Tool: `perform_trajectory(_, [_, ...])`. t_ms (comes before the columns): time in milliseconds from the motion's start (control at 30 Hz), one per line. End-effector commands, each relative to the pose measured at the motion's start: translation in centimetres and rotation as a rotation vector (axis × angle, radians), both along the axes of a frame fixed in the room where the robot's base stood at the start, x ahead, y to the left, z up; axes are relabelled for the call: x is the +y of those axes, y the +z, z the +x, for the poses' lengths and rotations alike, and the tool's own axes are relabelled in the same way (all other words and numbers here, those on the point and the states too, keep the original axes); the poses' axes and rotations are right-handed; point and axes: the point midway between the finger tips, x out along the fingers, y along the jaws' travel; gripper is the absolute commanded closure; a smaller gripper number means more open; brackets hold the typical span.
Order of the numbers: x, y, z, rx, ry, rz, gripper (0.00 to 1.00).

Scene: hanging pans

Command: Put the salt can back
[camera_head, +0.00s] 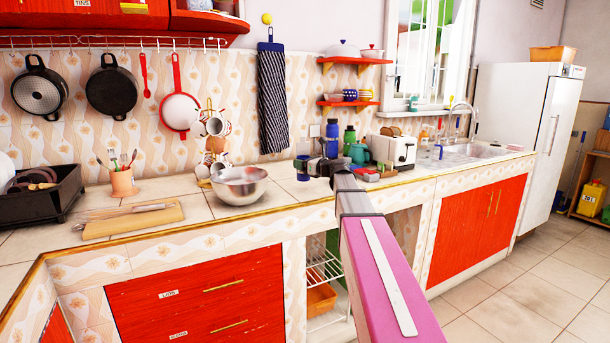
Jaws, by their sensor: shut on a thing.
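My pink arm reaches from the bottom right over the counter, and my gripper (318,166) is at its far end, above the counter's back part. The gripper is shut on a small can-like thing, which I take to be the salt can (301,168).
A metal bowl (240,186) stands left of the gripper, near a mug tree (214,139). Bottles (332,137), a teal teapot (359,154) and a toaster (396,149) stand behind and right. Two red shelves (347,103) hang above. A cutting board (128,221) lies at left.

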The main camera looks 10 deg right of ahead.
Motion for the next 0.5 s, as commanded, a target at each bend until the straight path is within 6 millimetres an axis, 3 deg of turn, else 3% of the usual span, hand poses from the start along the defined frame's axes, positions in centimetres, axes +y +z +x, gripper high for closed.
perform_trajectory(267, [-0.6,-1.4,0.4,0.002,0.001,0.001,0.69])
perform_trajectory(500, [-0.6,-4.3,0.4,0.001,0.001,0.0,0.69])
